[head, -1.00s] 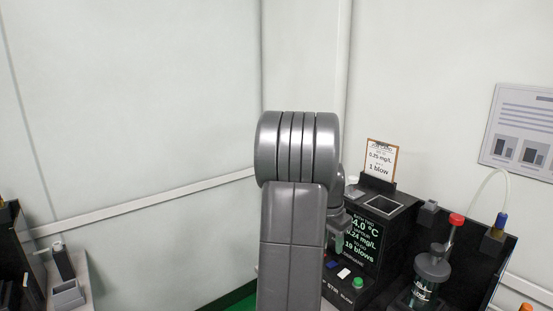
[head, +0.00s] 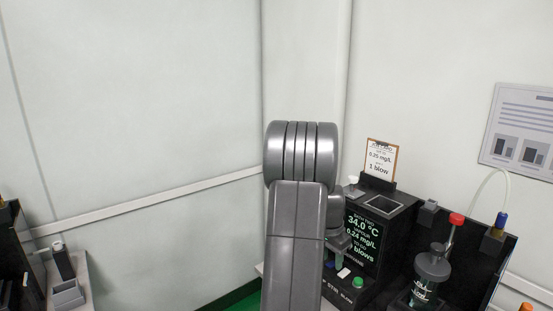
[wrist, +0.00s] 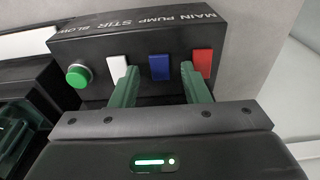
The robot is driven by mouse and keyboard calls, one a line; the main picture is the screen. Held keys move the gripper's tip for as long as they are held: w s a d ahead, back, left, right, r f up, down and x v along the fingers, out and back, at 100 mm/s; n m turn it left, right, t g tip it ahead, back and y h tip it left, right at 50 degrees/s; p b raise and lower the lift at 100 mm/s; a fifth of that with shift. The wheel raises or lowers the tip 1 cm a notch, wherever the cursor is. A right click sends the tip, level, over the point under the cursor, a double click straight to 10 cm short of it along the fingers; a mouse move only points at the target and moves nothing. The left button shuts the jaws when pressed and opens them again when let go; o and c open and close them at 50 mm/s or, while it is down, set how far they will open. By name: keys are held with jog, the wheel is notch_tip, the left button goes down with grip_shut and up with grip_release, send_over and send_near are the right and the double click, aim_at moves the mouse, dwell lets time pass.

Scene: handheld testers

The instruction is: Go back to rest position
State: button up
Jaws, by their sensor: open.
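My gripper (wrist: 158,68) is open and empty in the wrist view. Its two green fingers stand apart, pointing at a black control panel (wrist: 85,48). One finger overlaps the edge of the white switch (wrist: 116,69) and the other overlaps the red switch (wrist: 202,62). The blue switch (wrist: 160,67) shows between them. I cannot tell whether the fingers touch the panel. In the head view my arm stands in front of the bath unit, and my gripper (head: 338,258) is small and partly hidden there.
The panel's green button (wrist: 78,75) also shows in the head view (head: 358,283). A flask (head: 431,270) and tubing stand right. A small station (head: 68,293) is at far left. Bare wall fills the left.

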jog(key=shift+f+b, duration=0.5)
jog(key=shift+b, duration=0.2)
jog(key=shift+s+a+t+h+b, duration=0.15)
jog(key=shift+t+h+b, duration=0.2)
jog(key=shift+b, duration=0.55)
jog(key=shift+h+b, duration=0.35)
jog(key=shift+b, duration=0.45)
jog(key=t+b, duration=0.1)
jog(key=b, duration=0.2)
jog(key=shift+s+a+h, duration=0.1)
jog(key=shift+a+h, duration=0.1)
jog(key=shift+h, duration=0.2)
